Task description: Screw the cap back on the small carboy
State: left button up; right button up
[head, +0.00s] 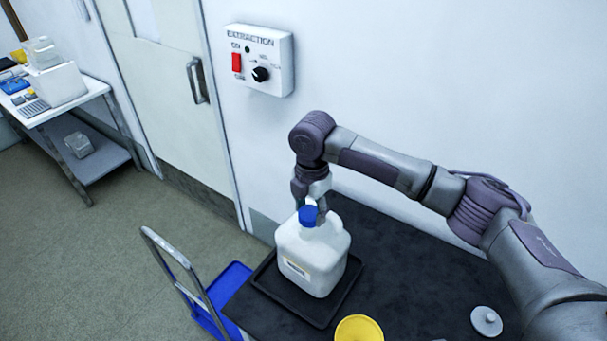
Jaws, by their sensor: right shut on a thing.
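The small carboy (312,262), white with a label on its front, stands upright in a black tray (318,318) on the dark bench. The blue cap (308,216) is at the carboy's mouth, and I cannot tell whether it is seated on the thread. My right gripper (312,204) points down over the mouth and is shut on the blue cap. The gripper hides part of the cap. My left gripper is not in view.
A yellow round container (358,329) and a grey lid-like disc (486,321) are at the bench's front. A blue trolley (232,283) with a metal handle stands left of the bench. An extraction switch box (259,60) is on the wall behind.

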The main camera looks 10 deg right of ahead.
aim_at(308, 208)
jog(key=shift+w+a+r+n, duration=0.1)
jog(key=shift+w+r+n, duration=0.05)
jog(key=shift+w+n, duration=0.3)
jog(key=shift+w+a+r+n, duration=0.1)
jog(key=shift+w+r+n, duration=0.05)
jog(key=shift+w+n, duration=0.25)
jog(key=shift+f, duration=0.1)
jog(key=shift+s+f+b, duration=0.25)
jog(key=shift+f+b, duration=0.35)
jog(key=shift+b, duration=0.05)
notch_tip(308, 208, down, 3)
jog(key=b, duration=0.3)
jog(key=shift+r, duration=0.2)
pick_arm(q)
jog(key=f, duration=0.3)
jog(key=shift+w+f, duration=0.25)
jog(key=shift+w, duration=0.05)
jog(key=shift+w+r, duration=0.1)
pick_arm(e)
jog(key=shift+w, duration=0.1)
jog(key=shift+r, duration=0.1)
pick_arm(q)
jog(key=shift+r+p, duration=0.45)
jog(key=shift+p, duration=0.1)
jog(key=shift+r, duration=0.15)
